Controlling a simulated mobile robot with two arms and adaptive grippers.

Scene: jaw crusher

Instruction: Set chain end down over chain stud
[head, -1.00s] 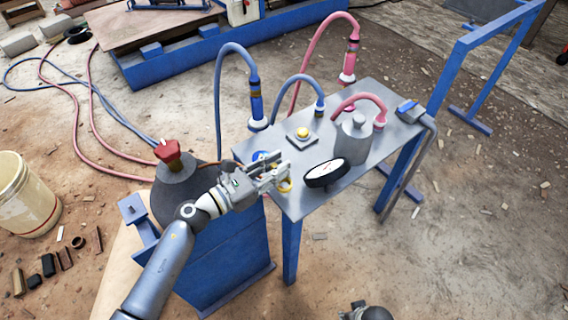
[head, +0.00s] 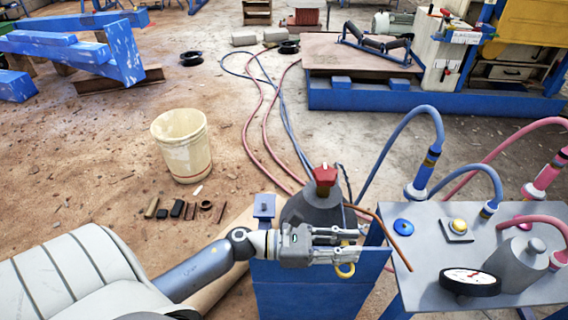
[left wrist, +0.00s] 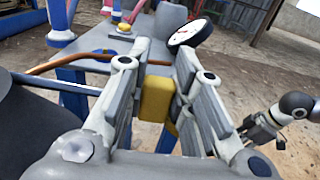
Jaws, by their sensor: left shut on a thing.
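My left gripper (head: 338,244) is shut on a yellow piece, which I take to be the chain end (head: 346,270). Its ring-shaped lower part hangs below the fingers in the head view, in front of the blue stand. In the left wrist view the yellow piece (left wrist: 158,98) shows as a block between the two fingers. A blue bracket (head: 264,205) with a small dark upright stud stands left of the grey cylinder; I cannot tell whether that is the chain stud. The gripper is to its right, apart from it. My right gripper (left wrist: 262,130) shows small in the left wrist view.
A grey cylinder with a red valve knob (head: 325,176) stands behind my left gripper. A brown tube (head: 386,228) bends beside the fingers. The grey table (head: 435,278) at right holds a round gauge (head: 470,281) and hose fittings. A bucket (head: 182,146) stands on the floor.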

